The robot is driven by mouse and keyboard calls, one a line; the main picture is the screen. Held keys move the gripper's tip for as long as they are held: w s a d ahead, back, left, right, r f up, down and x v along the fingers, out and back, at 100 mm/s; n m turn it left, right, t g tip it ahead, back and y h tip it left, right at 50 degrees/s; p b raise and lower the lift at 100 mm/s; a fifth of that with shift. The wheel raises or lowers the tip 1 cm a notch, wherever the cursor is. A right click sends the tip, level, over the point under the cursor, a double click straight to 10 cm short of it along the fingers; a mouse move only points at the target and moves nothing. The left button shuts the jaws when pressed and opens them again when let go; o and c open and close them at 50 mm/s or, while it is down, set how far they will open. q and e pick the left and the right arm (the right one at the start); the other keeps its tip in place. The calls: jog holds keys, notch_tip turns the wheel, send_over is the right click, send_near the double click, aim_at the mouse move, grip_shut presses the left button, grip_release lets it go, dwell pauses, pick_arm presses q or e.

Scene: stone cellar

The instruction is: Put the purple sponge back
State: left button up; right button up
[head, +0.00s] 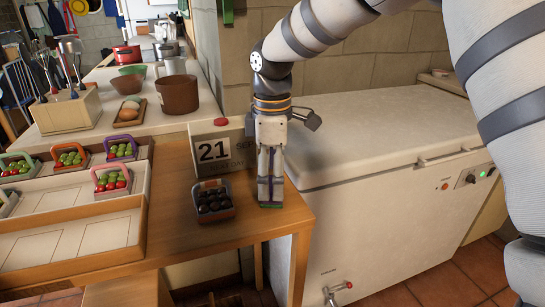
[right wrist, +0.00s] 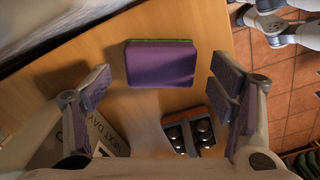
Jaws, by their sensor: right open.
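The purple sponge (right wrist: 161,64) lies flat on the wooden table in the right wrist view, with a green edge along its far side. In the head view its green edge (head: 270,206) shows below my right gripper (head: 270,190), which hides most of it. In the right wrist view my right gripper (right wrist: 160,80) is open, one finger to each side of the sponge with a gap on both sides. Nothing is held. My left gripper is not in view.
A small carrier of dark round items (head: 214,203) stands left of the gripper, a calendar (head: 214,150) behind it. A divided wooden tray (head: 75,257) with several fruit carriers is at left. A white chest freezer (head: 390,125) stands to the right.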

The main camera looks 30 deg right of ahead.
notch_tip(320, 180, up, 10)
jog(key=shift+f, duration=0.1)
dwell(0.4)
